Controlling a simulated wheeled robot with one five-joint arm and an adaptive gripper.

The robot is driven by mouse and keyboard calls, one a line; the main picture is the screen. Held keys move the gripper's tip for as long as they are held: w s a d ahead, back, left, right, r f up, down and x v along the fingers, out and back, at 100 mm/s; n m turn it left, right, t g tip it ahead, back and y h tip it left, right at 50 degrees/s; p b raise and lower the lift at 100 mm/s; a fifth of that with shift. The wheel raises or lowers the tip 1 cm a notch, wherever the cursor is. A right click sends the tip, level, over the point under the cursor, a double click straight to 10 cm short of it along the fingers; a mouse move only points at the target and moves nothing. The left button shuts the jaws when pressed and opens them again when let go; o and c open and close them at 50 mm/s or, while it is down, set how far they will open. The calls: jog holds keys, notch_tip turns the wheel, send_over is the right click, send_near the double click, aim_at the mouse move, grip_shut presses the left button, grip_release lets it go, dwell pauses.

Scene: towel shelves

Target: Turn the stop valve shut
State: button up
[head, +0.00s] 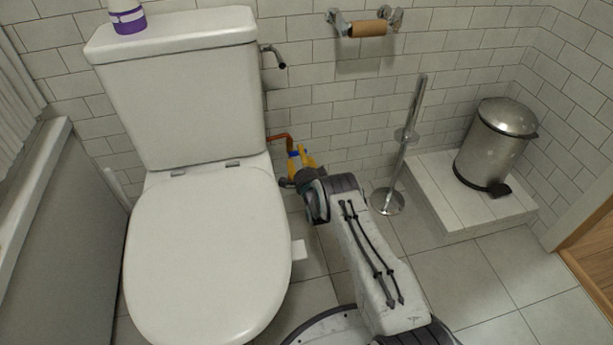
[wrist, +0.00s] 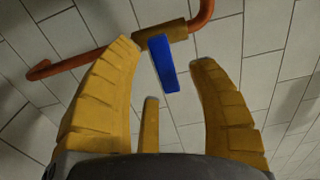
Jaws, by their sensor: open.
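The stop valve shows in the wrist view as a blue lever handle (wrist: 163,63) on a brass-coloured body (wrist: 160,33), set on a copper pipe (wrist: 75,62). The lever stands across the pipe's run, tilted a little. My gripper (wrist: 165,58) has its yellow fingers spread, with the lever between and just beyond the tips; contact cannot be told. In the head view the blue lever (head: 294,162) is small beside my gripper (head: 303,158), low at the wall right of the toilet. My arm hides part of that spot.
The toilet (head: 208,250) stands close on the left of my arm. A toilet brush stand (head: 400,150) is to the right, with a metal pedal bin (head: 495,145) on a tiled step (head: 440,190). A holder with an empty roll (head: 368,28) is above on the wall.

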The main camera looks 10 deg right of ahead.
jog(key=s, duration=1)
jog(key=shift+s, duration=0.15)
dwell(0.4)
notch_tip(320, 180, up, 30)
jog(key=w+n+g+p, duration=0.2)
jog(key=n+g+p, duration=0.3)
jog(key=p, duration=1)
jog(key=s+r+n+g+p, duration=0.1)
jog(key=s+r+n+p, duration=0.35)
jog(key=r, duration=0.75)
jog(key=s+r+n+g+p, duration=0.45)
jog(key=s+r+p, duration=0.95)
jog(key=s+r, duration=0.6)
jog(key=s+r+n+g+p, duration=0.2)
jog(key=s+r+p, duration=0.2)
jog(key=s, duration=0.5)
jog(key=s+r+n+g+p, duration=0.2)
jog(key=s+r+p, duration=0.2)
jog(key=s, duration=0.6)
jog(key=shift+p+v, duration=0.4)
jog(key=shift+v, duration=0.6)
